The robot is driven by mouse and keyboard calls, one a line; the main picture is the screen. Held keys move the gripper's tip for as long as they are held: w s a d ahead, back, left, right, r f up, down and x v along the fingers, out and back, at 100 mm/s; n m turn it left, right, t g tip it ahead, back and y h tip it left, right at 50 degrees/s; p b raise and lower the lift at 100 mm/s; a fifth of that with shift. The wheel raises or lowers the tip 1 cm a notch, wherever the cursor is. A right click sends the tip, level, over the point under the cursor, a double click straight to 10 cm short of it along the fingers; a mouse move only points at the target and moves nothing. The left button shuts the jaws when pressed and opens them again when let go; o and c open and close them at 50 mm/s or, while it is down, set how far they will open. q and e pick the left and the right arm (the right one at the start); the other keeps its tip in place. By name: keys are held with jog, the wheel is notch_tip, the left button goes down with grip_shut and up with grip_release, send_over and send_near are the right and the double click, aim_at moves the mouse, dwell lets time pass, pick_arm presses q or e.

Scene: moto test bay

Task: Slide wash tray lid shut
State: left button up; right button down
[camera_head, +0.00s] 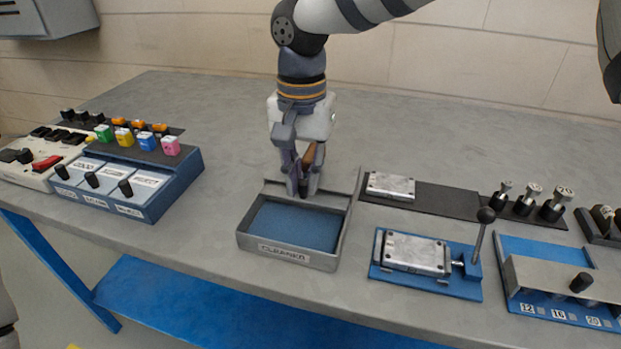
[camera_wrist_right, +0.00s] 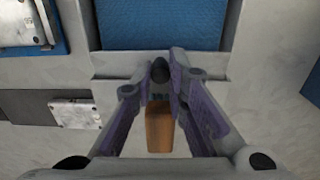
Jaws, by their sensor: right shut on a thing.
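The wash tray (camera_head: 245,240) is a grey box with a front label reading CLEANER. Its blue inside (camera_head: 290,226) is largely uncovered and fills the top of the wrist view (camera_wrist_right: 160,22). The grey lid (camera_head: 342,181) lies slid back at the tray's rear. My right gripper (camera_head: 303,190) points down at the lid's front edge. Its fingers close around a small dark knob (camera_wrist_right: 160,70) there. A brown block (camera_wrist_right: 160,128) shows between the fingers; whether they touch it is unclear. My left gripper is out of view.
Right of the tray are a metal plate on a black mat (camera_head: 440,198), a blue fixture with an upright lever (camera_head: 480,235), and a gauge rack (camera_head: 535,272). Blue and white switch boxes (camera_head: 178,185) stand at left. Bare bench separates them from the tray.

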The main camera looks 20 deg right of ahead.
jog(key=shift+s+a+r, duration=0.1)
jog(key=shift+s+a, duration=0.6)
jog(key=shift+s, duration=0.25)
jog(key=shift+s+a, duration=0.6)
jog(key=shift+s, duration=0.3)
jog(key=shift+s+a, duration=0.65)
jog(key=shift+s, duration=0.25)
jog(key=shift+s+a, duration=0.6)
jog(key=shift+s, duration=0.3)
jog(key=c, duration=1.7)
grip_release()
notch_tip(320, 180, up, 7)
jog(key=shift+f, duration=0.1)
